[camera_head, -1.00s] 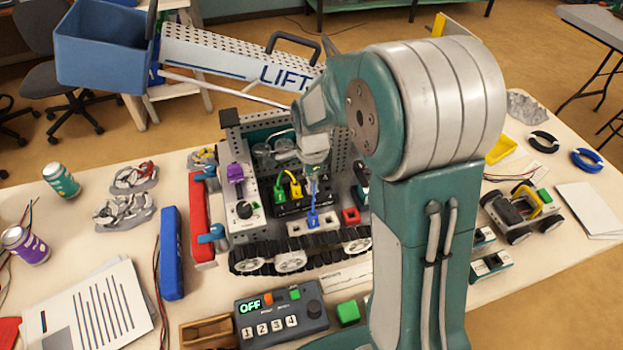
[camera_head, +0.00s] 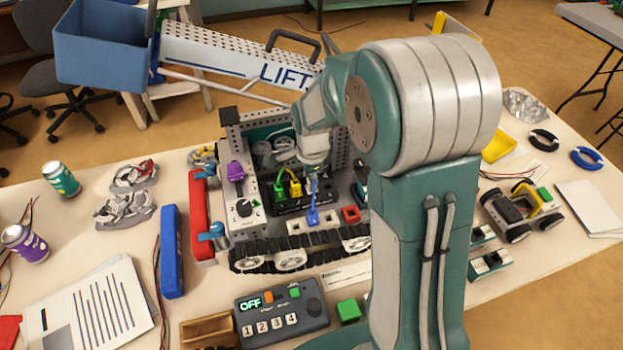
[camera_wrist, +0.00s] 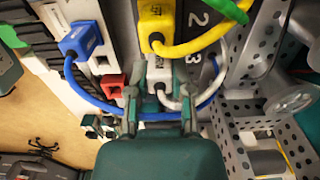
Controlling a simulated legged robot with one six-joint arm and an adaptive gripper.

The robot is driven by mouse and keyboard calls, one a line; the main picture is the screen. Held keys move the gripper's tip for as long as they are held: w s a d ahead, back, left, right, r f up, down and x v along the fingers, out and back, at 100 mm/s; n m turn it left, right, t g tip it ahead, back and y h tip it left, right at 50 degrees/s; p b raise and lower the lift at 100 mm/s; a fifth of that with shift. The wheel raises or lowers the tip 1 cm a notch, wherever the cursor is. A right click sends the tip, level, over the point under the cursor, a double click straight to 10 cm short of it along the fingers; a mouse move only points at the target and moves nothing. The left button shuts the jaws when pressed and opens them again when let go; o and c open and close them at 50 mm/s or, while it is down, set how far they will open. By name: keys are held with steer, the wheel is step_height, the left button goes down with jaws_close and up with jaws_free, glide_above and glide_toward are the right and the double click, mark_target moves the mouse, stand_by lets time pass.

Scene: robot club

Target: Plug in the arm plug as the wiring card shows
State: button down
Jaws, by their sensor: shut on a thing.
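In the wrist view my gripper (camera_wrist: 158,103) has its two fingers closed on a white plug (camera_wrist: 159,72) with a white cable. Its lettering is too small to read surely. It is beside the black numbered panel (camera_wrist: 203,48), near the 3; I cannot tell whether it is seated. A yellow plug (camera_wrist: 156,22) is just beyond it near the 2. A blue plug (camera_wrist: 80,40) stands to the left, and also in the head view (camera_head: 313,216). I cannot identify the wiring card.
A red socket (camera_wrist: 113,86) is left of my fingers. A perforated metal plate (camera_wrist: 245,125) stands close on the right. A blue cable loops under the fingers.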

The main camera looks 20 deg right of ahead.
steer(key=shift+f, duration=0.1)
steer(key=shift+c, duration=2.2)
jaws_free()
steer(key=shift+r, duration=3.05)
